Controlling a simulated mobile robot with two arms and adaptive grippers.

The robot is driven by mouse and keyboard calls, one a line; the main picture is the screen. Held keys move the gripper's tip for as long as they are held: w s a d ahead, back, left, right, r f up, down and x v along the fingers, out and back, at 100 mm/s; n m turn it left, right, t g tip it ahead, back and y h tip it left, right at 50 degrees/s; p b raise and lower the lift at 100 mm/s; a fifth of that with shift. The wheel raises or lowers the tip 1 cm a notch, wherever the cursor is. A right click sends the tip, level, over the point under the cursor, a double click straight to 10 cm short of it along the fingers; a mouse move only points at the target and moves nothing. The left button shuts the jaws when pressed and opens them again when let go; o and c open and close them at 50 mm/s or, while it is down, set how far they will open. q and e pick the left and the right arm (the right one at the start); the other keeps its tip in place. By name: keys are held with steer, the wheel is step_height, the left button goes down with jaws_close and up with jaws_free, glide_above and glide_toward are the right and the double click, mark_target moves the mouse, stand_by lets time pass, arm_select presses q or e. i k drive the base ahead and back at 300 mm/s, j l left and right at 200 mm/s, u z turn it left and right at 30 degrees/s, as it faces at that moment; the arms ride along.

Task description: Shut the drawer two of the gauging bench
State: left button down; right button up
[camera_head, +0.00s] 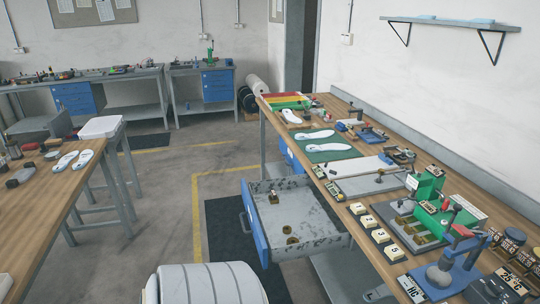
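The wooden-topped gauging bench (376,235) runs along the right wall. A grey metal drawer (318,239) with a blue front (255,226) is pulled out from under its left side, into the aisle. Its front faces left and carries a handle (244,223). I cannot read a number on it. A small metal piece (273,197) and brass-coloured round parts (292,240) lie inside the drawer. Neither of my grippers is in view. Only a white rounded part of mine shows at the bottom edge, in front of and to the left of the drawer.
The bench top holds white insoles on a green mat (331,146), numbered blocks (380,236) and a green fixture (427,184). Another wooden table (48,191) stands at left. A dark floor mat (226,217) lies beside the drawer. The aisle floor (165,215) between the tables is clear.

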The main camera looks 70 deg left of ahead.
mark_target(302, 207)
steer(key=k+l+u, duration=0.1)
steer(key=u, duration=2.2)
